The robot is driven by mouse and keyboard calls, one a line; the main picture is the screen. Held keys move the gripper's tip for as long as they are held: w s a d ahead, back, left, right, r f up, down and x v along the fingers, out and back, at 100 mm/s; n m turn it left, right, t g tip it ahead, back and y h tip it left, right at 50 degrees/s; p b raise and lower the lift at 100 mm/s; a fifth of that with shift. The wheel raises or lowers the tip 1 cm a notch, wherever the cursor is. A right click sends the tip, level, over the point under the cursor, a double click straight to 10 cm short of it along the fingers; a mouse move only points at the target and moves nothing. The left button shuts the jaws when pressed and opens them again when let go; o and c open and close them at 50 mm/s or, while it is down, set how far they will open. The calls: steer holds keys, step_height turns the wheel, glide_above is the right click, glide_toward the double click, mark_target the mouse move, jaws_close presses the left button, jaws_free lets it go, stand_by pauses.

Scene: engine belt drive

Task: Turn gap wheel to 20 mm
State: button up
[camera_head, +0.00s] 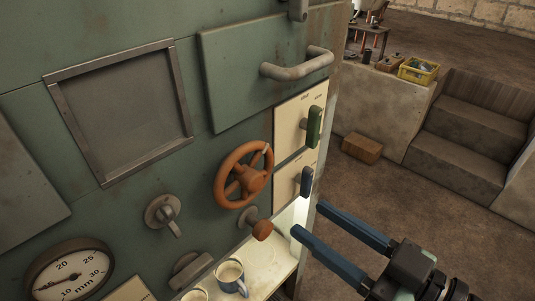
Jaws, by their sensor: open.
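The gap wheel, an orange-brown handwheel (250,180) with spokes, is mounted on the green machine front in the middle of the view. A small pale mark shows on its upper right rim. A round dial marked in mm (68,274) is at the bottom left, partly cut by the frame edge. Its 20, 25 and 30 marks show, but I cannot read the needle surely. My gripper (307,219) is at the lower right, its two blue fingers spread apart with nothing between them. It is apart from the wheel, to its lower right.
Below the wheel are an orange knob (262,229) and a shelf with mugs (231,277). A grey lever (165,216) is at left. A grey bar handle (298,66) is above. Open floor lies at right.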

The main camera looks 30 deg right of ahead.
mark_target(257, 185)
steer(key=p+x, duration=0.1)
steer(key=x, duration=0.3)
steer(key=p+x, duration=0.1)
steer(key=x, duration=0.3)
steer(key=p+x, duration=0.2)
steer(key=x, duration=0.2)
steer(key=shift+a+r, duration=0.1)
steer(key=shift+a, duration=0.3)
steer(key=shift+c, duration=0.3)
jaws_close()
